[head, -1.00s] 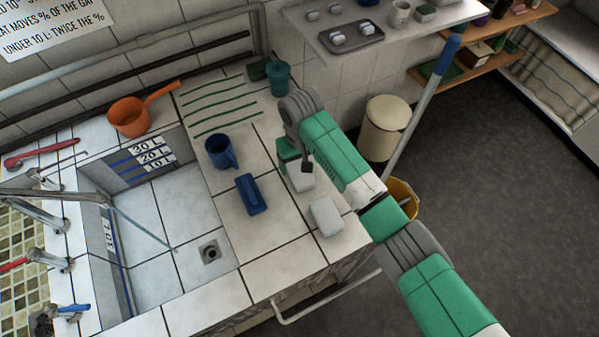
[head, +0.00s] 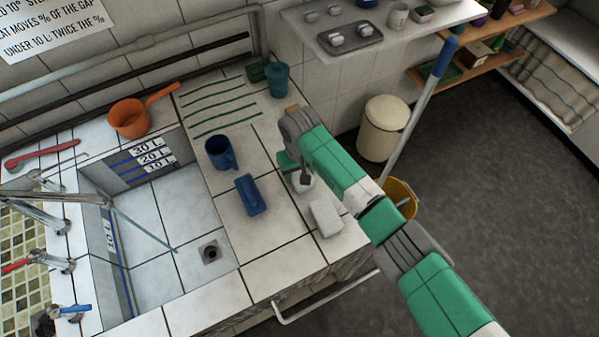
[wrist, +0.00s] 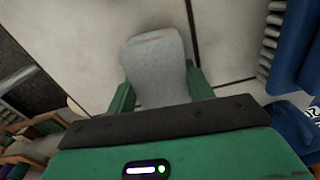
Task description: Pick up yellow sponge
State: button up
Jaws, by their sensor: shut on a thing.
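My gripper (head: 295,172) is low over the right part of the tiled counter. In the wrist view, its two green fingers (wrist: 160,92) stand on either side of a pale grey-white block (wrist: 155,60) and are shut on it. In the head view the block (head: 303,183) is mostly hidden by my gripper. I see no clearly yellow sponge; a small tan-yellow patch (head: 292,109) shows just behind my gripper, too little to identify.
A second pale block (head: 326,215) lies close in front of my gripper. A blue brush (head: 250,194) and blue mug (head: 220,152) stand to the left. A teal cup (head: 279,78) is behind. The sink basin (head: 155,215) lies left; a shelf (head: 345,25) hangs at the back.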

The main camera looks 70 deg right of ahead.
notch_tip(320, 180, up, 10)
jog(key=shift+r, duration=0.1)
